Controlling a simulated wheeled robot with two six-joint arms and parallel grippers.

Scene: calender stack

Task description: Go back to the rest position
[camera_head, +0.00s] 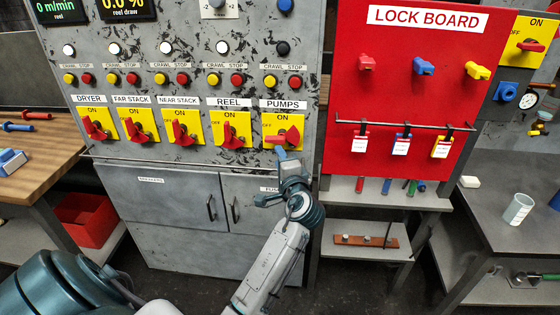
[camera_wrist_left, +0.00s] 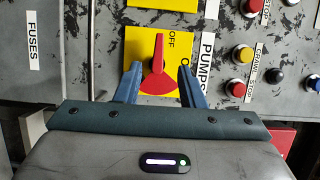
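My left arm reaches up to the PUMPS switch (camera_head: 283,136), a red handle on a yellow plate at the right end of the switch row. My left gripper (camera_head: 281,155) is just below that switch. In the left wrist view, the gripper (camera_wrist_left: 158,70) is open, its two blue fingers apart on either side of the red PUMPS handle (camera_wrist_left: 157,82). The handle shows between the fingers, which do not appear shut on it. Its narrow end points toward the OFF side of the plate. My right gripper is not in view.
Other red switches, such as REEL (camera_head: 232,136), run left along the grey panel. A red lock board (camera_head: 400,100) with hanging tags and locks stands to the right. A wooden bench (camera_head: 45,165) is at left and a grey table (camera_head: 490,215) at right.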

